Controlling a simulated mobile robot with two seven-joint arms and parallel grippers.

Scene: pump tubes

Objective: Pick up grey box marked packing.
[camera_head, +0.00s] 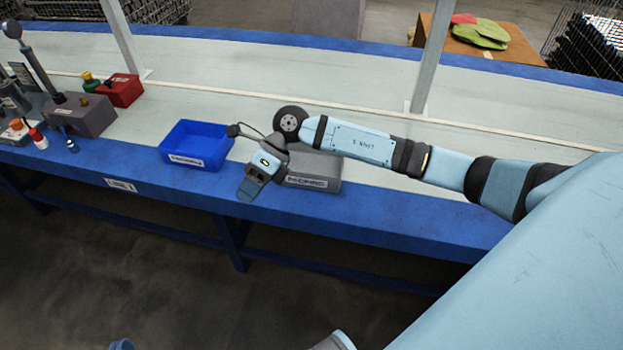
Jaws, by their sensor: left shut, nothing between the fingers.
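The grey box marked packing (318,170) lies on the blue-edged workbench, right of a blue bin. Its label faces the front, and its upper part is partly hidden by my right arm. My right gripper (247,189) is at the box's left front side, with its fingers pointing down and left over the bench edge. I cannot tell whether it touches the box or how far its fingers are apart. My left gripper is not clearly in view; only small light-blue pieces of me show at the bottom edge.
The blue bin (197,146) with a label stands just left of my right gripper. Further left are a red box (121,90), a grey base with a post (80,115) and small bottles. A grey upright post (430,60) rises behind my right arm. The bench behind the bin is clear.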

